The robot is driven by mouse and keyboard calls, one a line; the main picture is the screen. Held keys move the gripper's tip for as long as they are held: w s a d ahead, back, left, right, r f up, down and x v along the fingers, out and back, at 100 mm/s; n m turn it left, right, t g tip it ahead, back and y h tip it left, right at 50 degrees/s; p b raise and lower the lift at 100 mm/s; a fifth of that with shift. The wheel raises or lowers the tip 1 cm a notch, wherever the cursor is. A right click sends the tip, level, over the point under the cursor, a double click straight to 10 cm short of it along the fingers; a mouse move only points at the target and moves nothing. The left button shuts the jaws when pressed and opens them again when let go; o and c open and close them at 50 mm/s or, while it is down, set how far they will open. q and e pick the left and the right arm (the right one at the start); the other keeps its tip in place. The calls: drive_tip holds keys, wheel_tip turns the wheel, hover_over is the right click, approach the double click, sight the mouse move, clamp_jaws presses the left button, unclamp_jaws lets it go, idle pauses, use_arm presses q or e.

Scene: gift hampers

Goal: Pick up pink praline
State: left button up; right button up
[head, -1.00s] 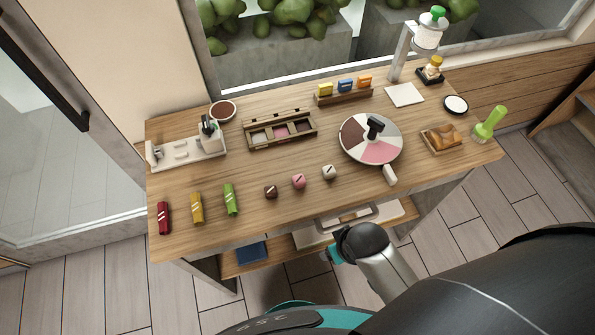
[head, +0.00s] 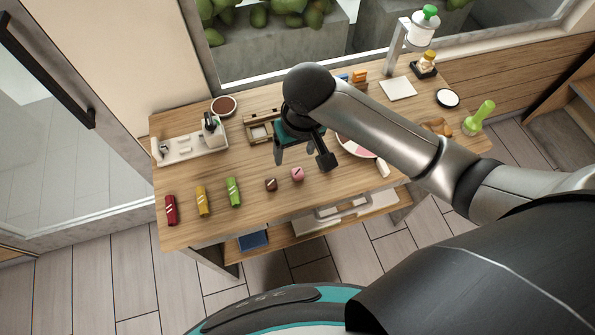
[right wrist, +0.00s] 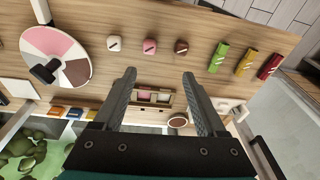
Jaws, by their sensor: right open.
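The pink praline (head: 297,174) is a small pink cube with a dark stripe, standing on the wooden table between the brown praline (head: 271,184) and the white one, which my gripper hides in the head view. In the right wrist view the pink praline (right wrist: 150,46) sits between the white praline (right wrist: 114,44) and the brown praline (right wrist: 181,47). My right gripper (head: 300,160) is open and empty above the table, beyond the praline row. Its two fingers (right wrist: 160,75) point toward the row in the right wrist view, apart from the pralines. My left gripper is not in view.
A round sectioned spinner (right wrist: 56,56) lies to the right, partly behind my arm in the head view. A divided box (head: 260,131) lies behind my gripper. The table's front strip is clear.

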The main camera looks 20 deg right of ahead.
drive_tip(key=w+d, duration=0.1)
drive_tip(key=b, duration=0.2)
hover_over(298, 172)
drive_tip(key=shift+m+h, duration=0.3)
drive_tip(key=f, duration=0.9)
drive_tip(key=shift+s+a+f, duration=0.25)
drive_tip(key=shift+s+f, duration=0.05)
drive_tip(key=shift+s, duration=0.05)
drive_tip(key=shift+w+d+f+b, duration=0.15)
drive_tip(key=shift+f+b, duration=0.1)
drive_tip(key=shift+f, duration=1.05)
drive_tip(key=shift+w+d+f+b, duration=0.15)
drive_tip(key=shift+f+b, duration=0.1)
drive_tip(key=shift+f, duration=1.05)
drive_tip(key=shift+a, duration=0.1)
drive_tip(key=c, duration=1)
